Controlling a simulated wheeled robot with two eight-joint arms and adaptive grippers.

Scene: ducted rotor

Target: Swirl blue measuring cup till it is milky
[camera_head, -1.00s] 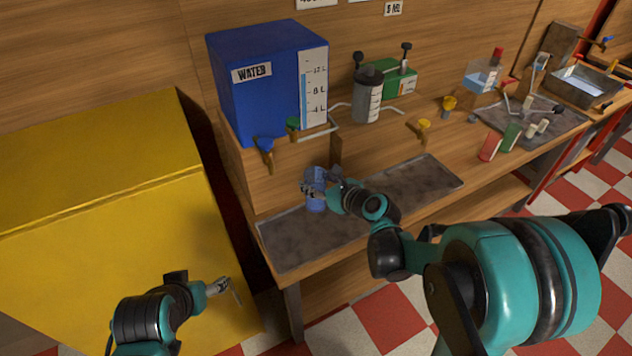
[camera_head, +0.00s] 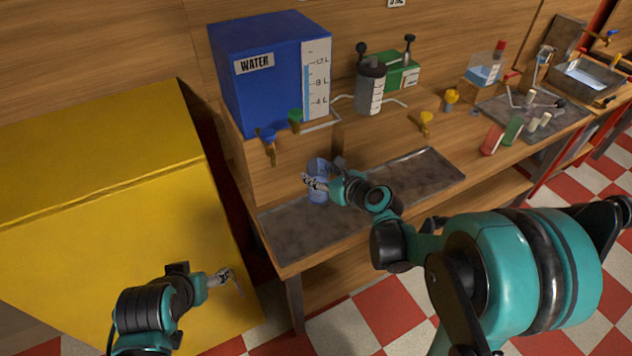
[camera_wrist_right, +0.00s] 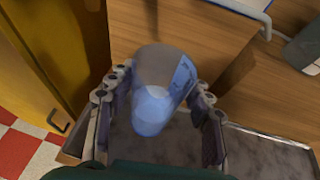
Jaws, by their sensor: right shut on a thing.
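The blue measuring cup (camera_head: 319,179) is translucent and stands out above the left part of the grey tray on the bench in the head view. My right gripper (camera_head: 316,184) is shut around it. In the right wrist view the cup (camera_wrist_right: 160,88) sits between the two fingers of my right gripper (camera_wrist_right: 160,105), tilted. Its contents look bluish, with a pale patch low on it; I cannot tell clearly whether they are milky. My left gripper (camera_head: 232,281) is empty in front of the yellow cabinet; its jaw opening is too small to tell.
A blue water tank (camera_head: 262,85) stands behind the cup, with blue and green taps below it. The grey tray (camera_head: 425,178) is bare to the right. A grey jar (camera_head: 369,88) and a green box (camera_head: 402,75) stand behind. A yellow cabinet (camera_head: 90,215) is at left.

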